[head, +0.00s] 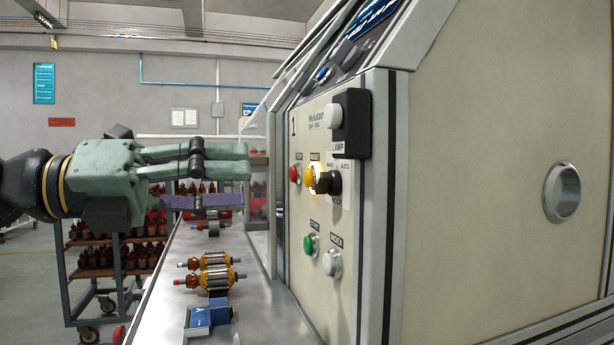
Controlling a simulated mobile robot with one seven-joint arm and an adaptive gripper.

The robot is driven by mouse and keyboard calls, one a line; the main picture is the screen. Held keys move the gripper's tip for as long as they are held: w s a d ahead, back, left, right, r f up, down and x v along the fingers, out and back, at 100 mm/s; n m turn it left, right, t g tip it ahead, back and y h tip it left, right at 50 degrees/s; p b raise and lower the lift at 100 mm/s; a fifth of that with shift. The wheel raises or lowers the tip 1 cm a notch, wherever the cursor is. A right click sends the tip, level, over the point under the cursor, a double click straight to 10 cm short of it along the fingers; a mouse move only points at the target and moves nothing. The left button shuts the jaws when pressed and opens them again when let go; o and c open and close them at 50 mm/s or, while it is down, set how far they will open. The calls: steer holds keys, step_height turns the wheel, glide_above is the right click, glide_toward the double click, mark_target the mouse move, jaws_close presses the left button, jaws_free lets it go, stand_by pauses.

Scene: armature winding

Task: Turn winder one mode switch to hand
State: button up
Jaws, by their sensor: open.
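The winder's control panel (345,265) faces left in the head view, with a "1" at its top. The mode switch (328,182) is a black rotary knob on the panel, below the lamp block, with HAND and AUTO lettering above it. Its exact pointing direction is too small to tell. My gripper (243,176) is green-grey, level with the switch and to its left, fingers pointing right toward the panel. The fingers are apart, one above the other, with nothing between them. A gap shows between the fingertips and the panel.
A red button (295,174) and yellow button (309,180) sit beside the switch; a green button (310,244) and white button (331,262) sit below. A white lamp (333,116) juts out above. Armatures (212,278) and a blue block (207,316) lie on the bench below my gripper.

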mark_target(327, 183)
steer(key=p+x, duration=0.1)
steer(key=x, duration=0.9)
steer(key=shift+c, duration=0.5)
jaws_close()
